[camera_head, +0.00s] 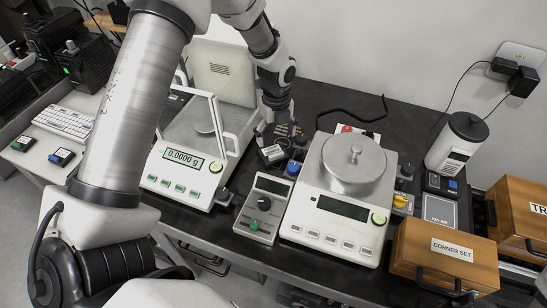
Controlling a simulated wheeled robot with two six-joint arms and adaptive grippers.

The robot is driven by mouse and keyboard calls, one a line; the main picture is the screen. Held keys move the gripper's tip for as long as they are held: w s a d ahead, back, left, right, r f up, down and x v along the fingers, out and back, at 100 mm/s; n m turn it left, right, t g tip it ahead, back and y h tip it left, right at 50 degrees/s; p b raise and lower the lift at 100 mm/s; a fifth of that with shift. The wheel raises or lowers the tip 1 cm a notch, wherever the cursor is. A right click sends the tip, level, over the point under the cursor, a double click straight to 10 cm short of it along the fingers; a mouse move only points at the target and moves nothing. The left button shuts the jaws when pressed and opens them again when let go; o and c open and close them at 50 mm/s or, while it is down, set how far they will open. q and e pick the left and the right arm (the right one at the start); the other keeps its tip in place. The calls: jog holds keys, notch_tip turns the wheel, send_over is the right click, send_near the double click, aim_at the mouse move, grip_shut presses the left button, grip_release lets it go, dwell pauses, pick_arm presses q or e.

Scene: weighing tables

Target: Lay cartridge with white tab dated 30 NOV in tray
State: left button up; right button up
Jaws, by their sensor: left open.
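My left gripper (277,136) points down, open, between the analytical balance and the top-loading balance. Just below it, a small dark block with a whitish top face (271,154) lies on the black bench; it may be the white-tab cartridge, but no date is legible. I cannot tell whether the fingers touch it. A dark block with a blue tab (293,169) is beside it. Others show a yellow tab (403,203), a blue tab (452,184) and a red tab (347,129). I cannot pick out the tray for certain. My right gripper is not in view.
The analytical balance (178,184) reads 0.0000 g, its glass door standing out. A top-loading balance (335,212) and a grey control box (263,208) crowd the bench. A grey labelled plate (440,211), white canister (457,142) and wooden "CORNER SET" box (443,258) stand right.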

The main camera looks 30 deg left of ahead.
aim_at(276, 153)
pick_arm(q)
jog(key=f, duration=0.2)
jog(key=f+p, duration=0.1)
jog(key=f, duration=0.1)
jog(key=f+p, duration=0.1)
jog(key=f, duration=0.2)
jog(key=shift+s+d, duration=0.2)
jog(key=shift+s, duration=0.1)
jog(key=shift+f, duration=0.3)
jog(key=c, duration=0.8)
